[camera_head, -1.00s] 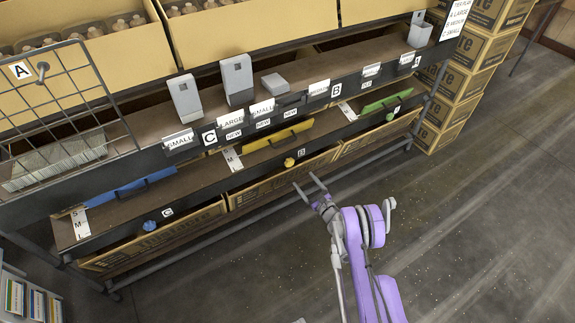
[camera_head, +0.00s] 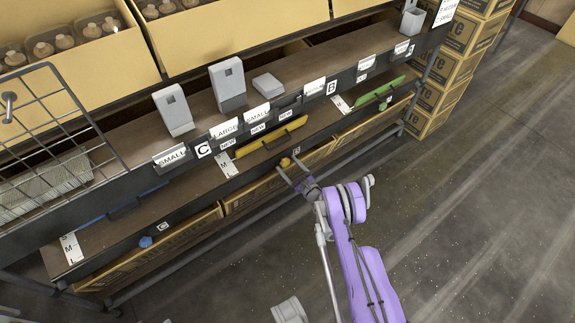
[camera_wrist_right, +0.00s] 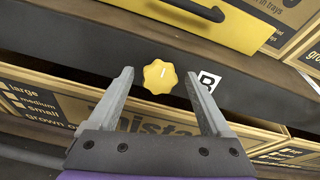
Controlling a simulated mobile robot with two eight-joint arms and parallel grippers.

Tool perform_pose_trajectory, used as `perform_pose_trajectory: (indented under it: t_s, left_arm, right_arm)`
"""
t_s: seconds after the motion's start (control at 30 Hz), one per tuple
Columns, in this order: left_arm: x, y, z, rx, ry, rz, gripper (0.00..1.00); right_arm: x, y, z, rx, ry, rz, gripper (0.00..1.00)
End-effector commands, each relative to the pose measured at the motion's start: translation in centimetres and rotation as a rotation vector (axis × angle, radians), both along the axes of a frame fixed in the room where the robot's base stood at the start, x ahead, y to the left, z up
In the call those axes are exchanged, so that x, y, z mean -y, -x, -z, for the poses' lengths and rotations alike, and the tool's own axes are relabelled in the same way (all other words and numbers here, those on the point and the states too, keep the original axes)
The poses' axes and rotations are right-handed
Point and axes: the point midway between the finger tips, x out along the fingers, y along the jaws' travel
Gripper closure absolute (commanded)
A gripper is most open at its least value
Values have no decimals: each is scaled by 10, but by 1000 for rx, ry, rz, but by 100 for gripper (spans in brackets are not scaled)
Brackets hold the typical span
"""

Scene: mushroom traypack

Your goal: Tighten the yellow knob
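The yellow knob (camera_wrist_right: 160,76) is a lobed knob with a white mark, on the dark shelf rail beside a B label (camera_wrist_right: 208,80). In the head view the knob (camera_head: 285,162) sits below the yellow-handled panel (camera_head: 272,138). My right gripper (camera_wrist_right: 160,85) is open, its two fingers spread to either side of the knob in the wrist view. Whether the fingers reach around it in depth I cannot tell. In the head view the right gripper (camera_head: 291,173) is right at the knob.
A blue knob (camera_head: 146,242) and a green knob (camera_head: 382,106) sit on the same rail. Cardboard boxes (camera_head: 240,199) stand under the rail. Stacked boxes (camera_head: 441,85) stand at the right end. The floor (camera_head: 470,200) to the right is clear.

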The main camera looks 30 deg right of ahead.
Motion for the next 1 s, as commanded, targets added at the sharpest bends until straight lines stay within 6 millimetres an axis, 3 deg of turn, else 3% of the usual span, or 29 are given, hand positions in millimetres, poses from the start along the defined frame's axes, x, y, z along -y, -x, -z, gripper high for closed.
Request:
perform_pose_trajectory:
  t_s: [0.07,0.43,0.73,1.0]
  left_arm:
    - [0,0,0,0,0,0,55]
    - [0,0,0,0,0,0,55]
    - [0,-1,4,-1,0,0,55]
    - [0,-3,20,-6,0,0,55]
  right_arm:
    - [0,0,0,0,0,0,33]
    - [0,0,0,0,0,0,99]
    - [0,0,0,-2,-32,0,100]
    - [1,-1,2,-14,-184,0,100]
